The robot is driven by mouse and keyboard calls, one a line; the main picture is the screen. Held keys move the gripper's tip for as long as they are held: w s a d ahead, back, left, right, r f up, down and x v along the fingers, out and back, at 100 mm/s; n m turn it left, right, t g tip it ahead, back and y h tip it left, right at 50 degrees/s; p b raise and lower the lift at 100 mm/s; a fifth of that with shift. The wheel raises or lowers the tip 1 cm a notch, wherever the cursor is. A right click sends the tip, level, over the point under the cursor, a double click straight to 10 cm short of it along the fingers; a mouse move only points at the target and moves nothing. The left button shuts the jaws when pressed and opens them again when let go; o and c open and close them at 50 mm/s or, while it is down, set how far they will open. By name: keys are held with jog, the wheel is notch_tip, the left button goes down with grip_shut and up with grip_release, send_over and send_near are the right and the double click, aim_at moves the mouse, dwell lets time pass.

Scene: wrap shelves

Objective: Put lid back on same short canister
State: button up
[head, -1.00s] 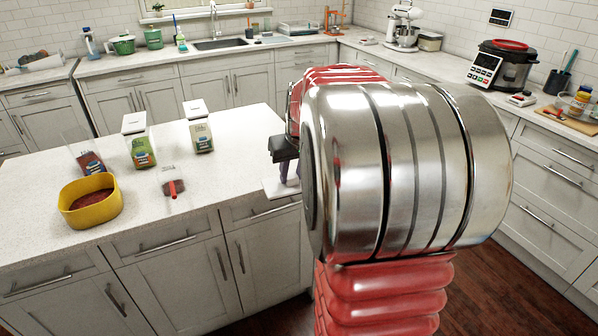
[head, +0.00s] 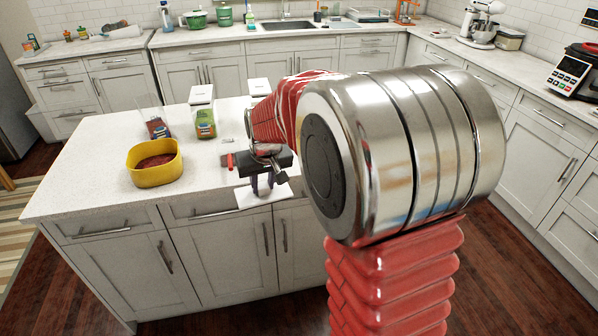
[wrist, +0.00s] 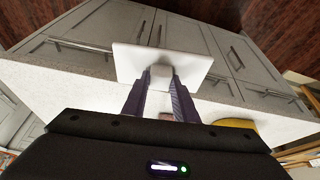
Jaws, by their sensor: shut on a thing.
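A white square lid (head: 250,199) hangs level from my gripper (head: 262,186) near the front edge of the island. In the wrist view, my gripper (wrist: 160,88) is shut on the knob of the lid (wrist: 196,65). An open clear canister (head: 156,126) with a label and dark red contents stands at the back left of the island. Two canisters with white lids stand to its right: one with a green label (head: 204,115), the other (head: 259,87) partly hidden by my arm. My gripper is to the right of and nearer than the open canister.
A yellow tub (head: 156,178) of dark red grains stands in front of the open canister; its edge also shows in the wrist view (wrist: 237,123). A red-handled scoop (head: 229,161) lies left of my gripper. The island's left front (head: 75,190) is clear. My arm hides the right side.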

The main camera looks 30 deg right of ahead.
jog(key=a+f+n, duration=0.2)
jog(key=a, duration=0.8)
jog(key=shift+w+a+y, duration=0.3)
jog(key=shift+w+y, duration=0.1)
